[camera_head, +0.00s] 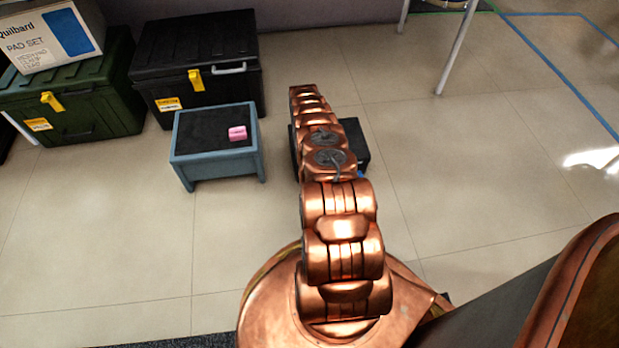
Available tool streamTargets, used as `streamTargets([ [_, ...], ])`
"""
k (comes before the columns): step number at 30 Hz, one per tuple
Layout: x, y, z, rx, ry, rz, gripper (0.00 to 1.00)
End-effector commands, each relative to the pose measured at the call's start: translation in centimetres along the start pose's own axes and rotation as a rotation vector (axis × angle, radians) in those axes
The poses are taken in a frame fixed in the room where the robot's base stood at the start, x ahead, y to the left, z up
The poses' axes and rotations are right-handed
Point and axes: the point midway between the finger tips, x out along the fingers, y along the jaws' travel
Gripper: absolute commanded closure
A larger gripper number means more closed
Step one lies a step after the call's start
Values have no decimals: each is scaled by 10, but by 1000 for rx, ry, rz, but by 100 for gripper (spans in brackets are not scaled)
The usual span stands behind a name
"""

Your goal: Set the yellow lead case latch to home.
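Two lidded cases with yellow latches stand at the back left. The black case (215,95) has a yellow latch (195,80) on its front, hanging down over the edge below the lid, and a yellow-and-white label. The dark green case (100,112) has a yellow latch (52,101) on its front, tilted, with a similar label. The labels are too small to read, so I cannot tell which is the lead case. Both lids look shut. My copper arm reaches forward at the centre, right of both cases. My gripper does not show; the arm hides its end.
A grey-blue low stool (217,158) with a pink block (237,133) on top stands in front of the black case. A carton (45,35) rests on the green case. A dark boxy thing (358,142) is partly hidden behind my arm. Floor at right is clear.

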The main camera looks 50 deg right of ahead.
Motion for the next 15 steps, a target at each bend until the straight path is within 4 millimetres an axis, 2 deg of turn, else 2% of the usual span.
streamTargets([
  [13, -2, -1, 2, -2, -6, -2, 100],
  [14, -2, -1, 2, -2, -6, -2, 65],
  [15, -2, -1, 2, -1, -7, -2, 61],
])
